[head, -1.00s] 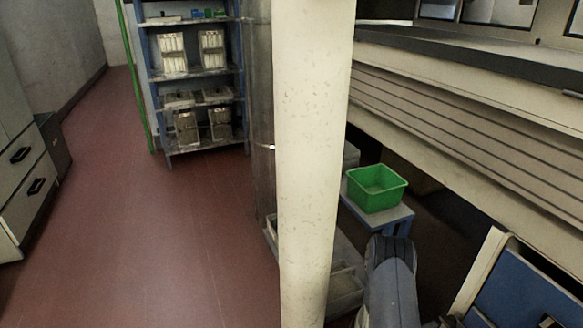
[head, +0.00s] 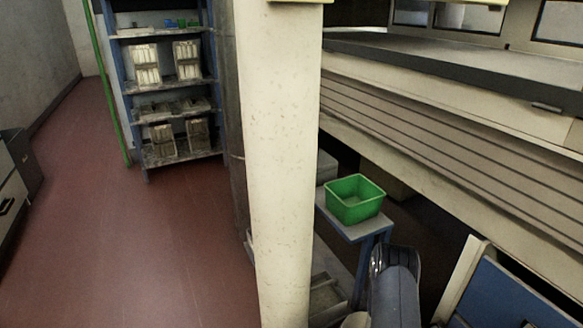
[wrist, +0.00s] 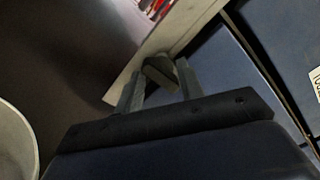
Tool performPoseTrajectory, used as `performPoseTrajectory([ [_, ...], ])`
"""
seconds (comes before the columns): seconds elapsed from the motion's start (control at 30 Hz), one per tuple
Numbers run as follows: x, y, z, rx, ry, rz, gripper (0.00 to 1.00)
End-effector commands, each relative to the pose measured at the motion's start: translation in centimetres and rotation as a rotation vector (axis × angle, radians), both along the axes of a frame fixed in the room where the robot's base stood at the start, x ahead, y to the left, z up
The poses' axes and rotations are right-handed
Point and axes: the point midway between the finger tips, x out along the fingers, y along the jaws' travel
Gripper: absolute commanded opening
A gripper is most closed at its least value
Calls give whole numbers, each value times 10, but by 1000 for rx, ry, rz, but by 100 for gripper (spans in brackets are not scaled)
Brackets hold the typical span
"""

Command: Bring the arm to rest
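My gripper (wrist: 158,88) shows in the wrist view with its two grey fingers apart. A small dark grey block (wrist: 159,71) appears between or just beyond the fingertips; I cannot tell whether it touches them. Past the fingers are a pale panel edge and dark blue panels (wrist: 222,65). In the head view a grey-blue link of my arm (head: 396,298) shows at the bottom, right of the pillar. The gripper itself is out of the head view.
A cream pillar (head: 278,170) stands close in front. Right of it, a green bin (head: 354,199) sits on a small blue-legged table (head: 366,229). A long cream machine (head: 440,150) runs along the right. A blue shelf rack (head: 167,158) stands behind. Red floor at left is clear.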

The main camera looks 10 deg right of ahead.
Motion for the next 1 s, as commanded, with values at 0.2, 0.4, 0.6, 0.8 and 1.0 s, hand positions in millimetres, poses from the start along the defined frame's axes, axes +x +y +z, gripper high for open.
performPoseTrajectory([
  [0.2, -1, 0, 1, 47, -159, -1, 36],
  [0.4, -1, 0, 2, 75, -260, 0, 36],
  [0.6, -1, 0, 1, 86, -301, -1, 36],
  [0.8, -1, 0, 1, 87, -303, -1, 36],
  [1.0, 0, 0, 4, 87, -306, 2, 36],
])
